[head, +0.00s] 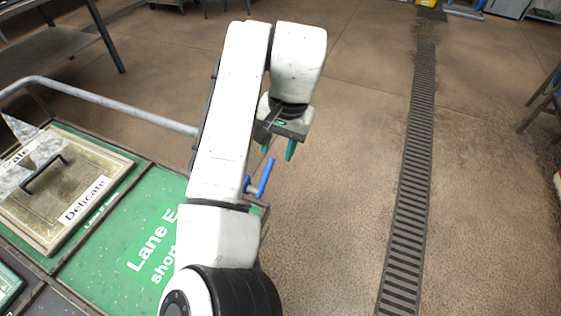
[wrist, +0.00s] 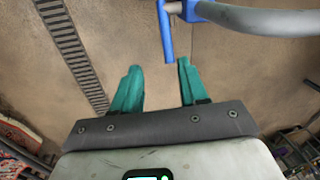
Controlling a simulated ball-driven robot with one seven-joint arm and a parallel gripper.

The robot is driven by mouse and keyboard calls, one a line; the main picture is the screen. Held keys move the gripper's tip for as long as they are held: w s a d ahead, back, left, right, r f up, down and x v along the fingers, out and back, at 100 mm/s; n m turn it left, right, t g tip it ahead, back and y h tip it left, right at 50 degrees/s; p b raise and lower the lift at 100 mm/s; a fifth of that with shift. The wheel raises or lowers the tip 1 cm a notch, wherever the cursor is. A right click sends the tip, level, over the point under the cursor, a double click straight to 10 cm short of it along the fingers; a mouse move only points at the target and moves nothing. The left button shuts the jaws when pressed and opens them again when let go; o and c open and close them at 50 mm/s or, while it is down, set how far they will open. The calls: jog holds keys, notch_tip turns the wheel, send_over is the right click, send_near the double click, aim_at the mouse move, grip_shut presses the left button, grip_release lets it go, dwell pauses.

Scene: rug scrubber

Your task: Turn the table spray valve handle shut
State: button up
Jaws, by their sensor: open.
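The spray valve handle is a blue lever (head: 265,178) in the head view, just right of my arm's lower link. It slants up to the right from its pivot. In the wrist view the blue lever (wrist: 166,38) hangs down from a blue valve body at the end of a grey pipe. In the wrist view my gripper (wrist: 158,75) shows empty, and the lever's lower end lies near the right finger. My arm hides part of the table behind the valve.
A green table (head: 105,240) marked "Lane E" lies at lower left, with a framed "Delicate" panel (head: 62,190) on it. A grey rail (head: 110,103) runs behind it. A floor drain (head: 408,190) crosses the open floor at right.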

aim_at(268, 170)
jog(key=a+f, duration=0.1)
jog(key=f, duration=0.2)
jog(key=a+f, duration=0.1)
jog(key=f, duration=0.6)
jog(key=shift+w+a+f, duration=0.1)
jog(key=shift+w+a, duration=0.2)
jog(key=shift+a, duration=0.1)
grip_shut()
